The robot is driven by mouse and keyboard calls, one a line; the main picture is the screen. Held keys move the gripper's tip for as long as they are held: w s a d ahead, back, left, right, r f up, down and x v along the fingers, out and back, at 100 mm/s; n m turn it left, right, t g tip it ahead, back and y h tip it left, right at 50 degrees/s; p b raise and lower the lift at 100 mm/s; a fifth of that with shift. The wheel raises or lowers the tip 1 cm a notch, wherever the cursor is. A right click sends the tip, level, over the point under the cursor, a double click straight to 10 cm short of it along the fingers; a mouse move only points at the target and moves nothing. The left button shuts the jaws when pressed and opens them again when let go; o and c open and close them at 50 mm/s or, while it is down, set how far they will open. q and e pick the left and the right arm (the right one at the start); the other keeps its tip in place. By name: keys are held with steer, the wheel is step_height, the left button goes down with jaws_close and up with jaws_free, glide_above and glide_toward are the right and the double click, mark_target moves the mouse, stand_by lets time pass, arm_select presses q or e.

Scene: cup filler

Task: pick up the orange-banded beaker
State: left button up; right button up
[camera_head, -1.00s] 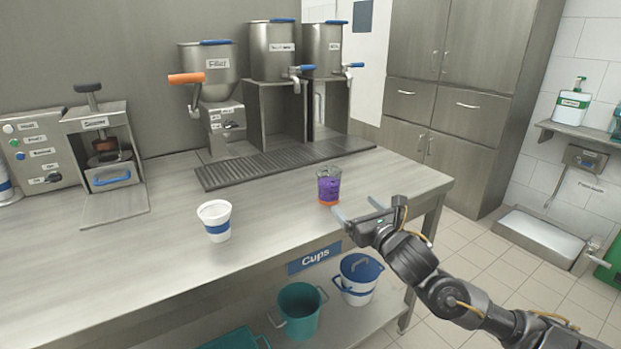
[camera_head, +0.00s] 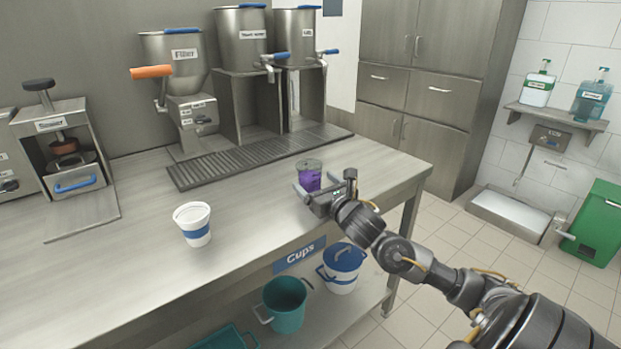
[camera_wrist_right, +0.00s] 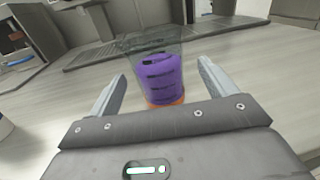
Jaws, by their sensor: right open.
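The orange-banded beaker (camera_head: 309,176) is clear with purple contents and stands upright on the steel counter. In the right wrist view the beaker (camera_wrist_right: 163,78) shows its orange band low down, partly hidden by my gripper's body. My right gripper (camera_head: 315,184) is open and reaches it from the front right. In the wrist view its two fingers (camera_wrist_right: 160,85) point forward to the left and right of the beaker, with gaps on both sides. I cannot tell how far the fingertips reach along its sides. My left gripper is not in view.
A white cup with a blue band (camera_head: 193,223) stands on the counter (camera_head: 130,262) to the left. The filler machine (camera_head: 178,75) and a ridged drip tray (camera_head: 215,172) are behind. Buckets (camera_head: 285,304) stand on the shelf below. Counter between cup and beaker is clear.

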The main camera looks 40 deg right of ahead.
steer(key=w, duration=0.3)
steer(key=w+p, duration=0.1)
steer(key=w, duration=0.1)
steer(key=shift+d+f, duration=0.15)
steer(key=shift+d, duration=0.25)
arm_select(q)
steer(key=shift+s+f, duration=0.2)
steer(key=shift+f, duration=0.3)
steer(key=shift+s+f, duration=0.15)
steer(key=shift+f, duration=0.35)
arm_select(e)
steer(key=c, duration=1.2)
